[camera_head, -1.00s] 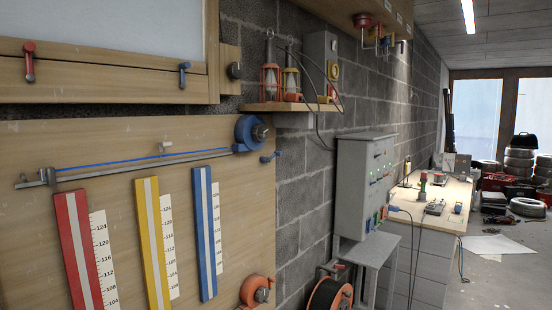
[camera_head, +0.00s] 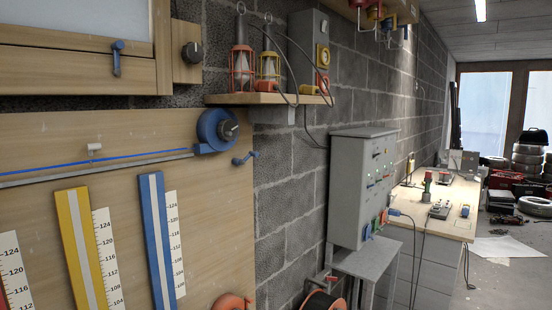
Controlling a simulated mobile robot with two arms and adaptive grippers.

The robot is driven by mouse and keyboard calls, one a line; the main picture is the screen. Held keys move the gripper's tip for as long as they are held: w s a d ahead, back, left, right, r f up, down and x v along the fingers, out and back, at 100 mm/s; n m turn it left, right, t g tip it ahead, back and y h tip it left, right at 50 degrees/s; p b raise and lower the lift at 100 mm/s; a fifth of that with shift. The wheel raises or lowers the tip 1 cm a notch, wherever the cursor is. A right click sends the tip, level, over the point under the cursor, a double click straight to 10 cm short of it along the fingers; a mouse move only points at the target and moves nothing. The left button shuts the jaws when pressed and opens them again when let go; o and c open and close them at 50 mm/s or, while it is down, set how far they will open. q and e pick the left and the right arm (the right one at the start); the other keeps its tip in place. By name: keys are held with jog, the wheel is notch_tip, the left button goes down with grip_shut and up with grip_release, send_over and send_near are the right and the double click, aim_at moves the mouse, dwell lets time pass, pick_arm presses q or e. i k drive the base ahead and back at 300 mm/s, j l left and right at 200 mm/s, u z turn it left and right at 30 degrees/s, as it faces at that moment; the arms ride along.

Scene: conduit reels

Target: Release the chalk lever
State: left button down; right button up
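A blue chalk-line reel (camera_head: 217,130) with a dark knob is mounted at the upper right of the wooden board. A blue line (camera_head: 120,161) runs left from it along a grey rail. A small blue lever (camera_head: 245,158) sits just right of and below the reel, at the board's edge, tilted up to the right. I cannot tell for sure that it is the chalk lever. A small white piece (camera_head: 94,149) stands above the line. Neither of my grippers is in view.
A wooden shelf (camera_head: 270,99) with caged lamps juts out above the lever. Blue (camera_head: 157,240) and yellow (camera_head: 88,250) strips with scales are on the board. A grey control box (camera_head: 362,185) and a workbench (camera_head: 435,210) stand to the right. Floor at far right is partly clear.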

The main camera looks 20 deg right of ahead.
aim_at(251, 154)
jog(key=i+l, duration=0.3)
jog(key=l, duration=0.15)
jog(key=i+l, duration=0.25)
jog(key=l, duration=0.2)
jog(key=i+l, duration=0.3)
jog(key=l, duration=0.15)
jog(key=i+l, duration=0.25)
jog(key=l, duration=0.2)
jog(key=l+z, duration=0.05)
